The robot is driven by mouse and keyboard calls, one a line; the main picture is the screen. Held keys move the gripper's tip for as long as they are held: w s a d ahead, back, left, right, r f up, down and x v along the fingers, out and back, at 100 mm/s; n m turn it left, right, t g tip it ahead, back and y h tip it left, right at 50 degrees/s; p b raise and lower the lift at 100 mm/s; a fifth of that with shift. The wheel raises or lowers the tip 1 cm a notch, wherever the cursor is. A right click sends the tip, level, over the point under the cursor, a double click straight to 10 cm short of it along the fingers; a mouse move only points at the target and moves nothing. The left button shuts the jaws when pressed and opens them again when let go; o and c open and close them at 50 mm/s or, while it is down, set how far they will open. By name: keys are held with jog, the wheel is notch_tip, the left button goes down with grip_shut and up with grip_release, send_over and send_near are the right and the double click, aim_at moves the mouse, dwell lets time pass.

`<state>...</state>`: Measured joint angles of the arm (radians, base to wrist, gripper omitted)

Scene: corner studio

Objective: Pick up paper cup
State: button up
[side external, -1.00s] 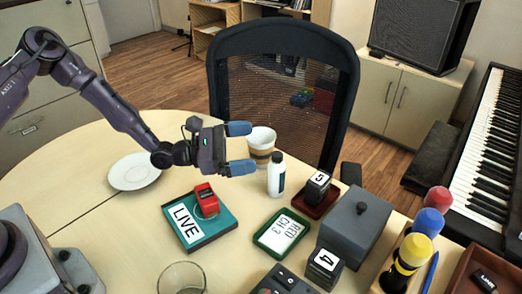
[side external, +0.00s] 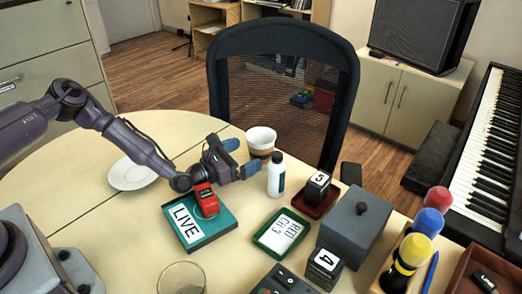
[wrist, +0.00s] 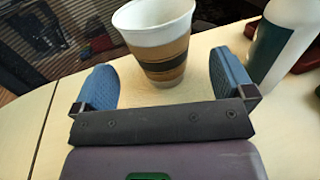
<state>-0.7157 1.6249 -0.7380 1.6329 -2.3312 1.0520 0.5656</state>
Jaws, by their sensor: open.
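The paper cup (side external: 262,141) is white with a brown sleeve and stands upright near the table's far edge, in front of the chair. In the wrist view the cup (wrist: 160,42) is ahead of my gripper, roughly centred between the two blue fingertips and a little beyond them. My gripper (side external: 241,157) is low over the table, open and empty, with its fingers pointing toward the cup. In the wrist view both fingers (wrist: 166,82) are spread apart, one on each side of the cup's line.
A white bottle (side external: 276,175) stands close to the right finger. A red stamp (side external: 207,200) on the teal LIVE box (side external: 183,222) lies below my wrist. A white plate (side external: 132,173) is to the left. A black chair (side external: 283,90) stands behind the cup.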

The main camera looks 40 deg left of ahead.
aim_at(250, 151)
jog(key=x, duration=0.5)
jog(key=shift+r, duration=0.1)
jog(key=c, duration=0.9)
jog(key=shift+o, duration=0.2)
jog(key=shift+r, duration=0.15)
